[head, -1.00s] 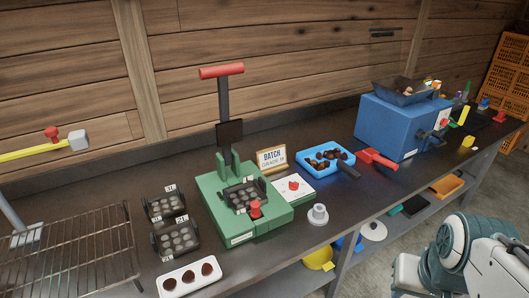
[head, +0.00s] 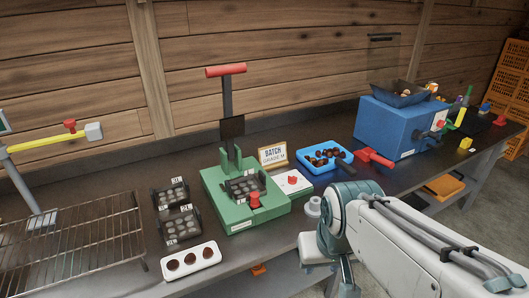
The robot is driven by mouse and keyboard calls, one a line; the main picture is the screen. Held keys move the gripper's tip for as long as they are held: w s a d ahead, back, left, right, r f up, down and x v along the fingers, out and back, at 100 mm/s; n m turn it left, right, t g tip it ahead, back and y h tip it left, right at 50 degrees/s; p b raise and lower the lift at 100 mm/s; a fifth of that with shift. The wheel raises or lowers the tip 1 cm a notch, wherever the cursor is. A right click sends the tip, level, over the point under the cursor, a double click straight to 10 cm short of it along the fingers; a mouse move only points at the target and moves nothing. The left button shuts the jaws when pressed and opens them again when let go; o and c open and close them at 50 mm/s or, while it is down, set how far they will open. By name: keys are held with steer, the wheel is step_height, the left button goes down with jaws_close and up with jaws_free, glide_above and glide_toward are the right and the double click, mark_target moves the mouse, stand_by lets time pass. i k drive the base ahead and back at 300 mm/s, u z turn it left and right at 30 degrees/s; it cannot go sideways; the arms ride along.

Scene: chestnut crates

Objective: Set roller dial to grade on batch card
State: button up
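The batch card (head: 274,155) stands upright behind the green press and seems to read "BATCH GRADE M". A white plate (head: 300,190) with a red knob (head: 292,180) lies just right of the press; its markings are too small to read. The blue machine (head: 385,128) with a dark hopper (head: 402,94) stands farther right. A dark round part (head: 418,135) and a small red part (head: 438,124) show on its right side. I cannot tell for certain which part is the roller dial. My arm reaches in from the lower right, in front of the bench; my gripper's fingers are not visible.
The green press (head: 242,210) has a tall red-topped lever (head: 226,71). A blue tray of chestnuts (head: 314,168), a red scoop (head: 374,158), a small white cup (head: 313,207), a white three-hole tray (head: 190,261) and a wire rack (head: 75,245) crowd the bench.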

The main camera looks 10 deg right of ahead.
mark_target(441, 123)
steer(key=z, duration=2.35)
steer(key=i, duration=2.2)
steer(key=u, duration=2.9)
